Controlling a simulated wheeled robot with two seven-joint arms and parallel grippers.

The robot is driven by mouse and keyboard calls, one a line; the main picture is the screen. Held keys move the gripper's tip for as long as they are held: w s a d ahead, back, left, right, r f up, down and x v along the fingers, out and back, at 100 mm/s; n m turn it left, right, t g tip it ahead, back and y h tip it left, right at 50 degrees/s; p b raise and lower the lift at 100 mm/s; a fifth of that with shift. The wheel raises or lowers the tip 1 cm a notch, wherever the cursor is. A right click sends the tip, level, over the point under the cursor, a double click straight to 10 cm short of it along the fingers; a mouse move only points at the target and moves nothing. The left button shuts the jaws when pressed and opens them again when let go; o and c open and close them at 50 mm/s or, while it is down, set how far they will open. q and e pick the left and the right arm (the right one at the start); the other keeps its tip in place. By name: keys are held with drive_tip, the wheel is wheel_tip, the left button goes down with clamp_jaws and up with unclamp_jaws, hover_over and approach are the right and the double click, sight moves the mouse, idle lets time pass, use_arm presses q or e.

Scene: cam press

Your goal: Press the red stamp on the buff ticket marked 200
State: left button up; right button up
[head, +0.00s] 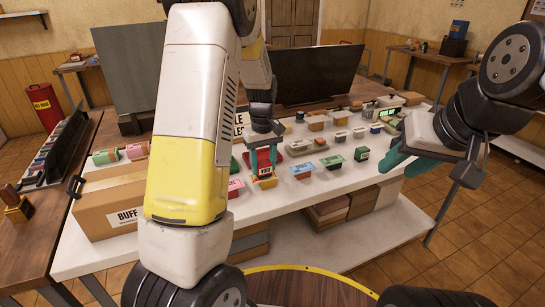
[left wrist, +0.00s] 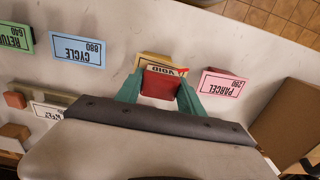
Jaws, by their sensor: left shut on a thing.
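My left gripper (head: 263,164) has its teal fingers closed on the red stamp (left wrist: 161,84), a red block low over the table. In the left wrist view a buff ticket (left wrist: 147,59) lies directly below the stamp and is mostly hidden by it. Its visible edge shows upside-down lettering like VOID and a small red mark; its number is hidden. I cannot tell whether the stamp touches it. My right gripper (head: 398,146) is raised at the right of the table, its teal fingers apart and empty.
The pink PARCEL 280 ticket (left wrist: 224,84) and blue CYCLE 880 ticket (left wrist: 77,49) lie either side. A green RETURN 640 ticket (left wrist: 15,38) is further left. Several stamps and blocks stand behind on the white table (head: 340,193). A cardboard box (head: 108,206) stands at left.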

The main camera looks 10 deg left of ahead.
use_arm(q)
drive_tip(key=shift+r, duration=3.25)
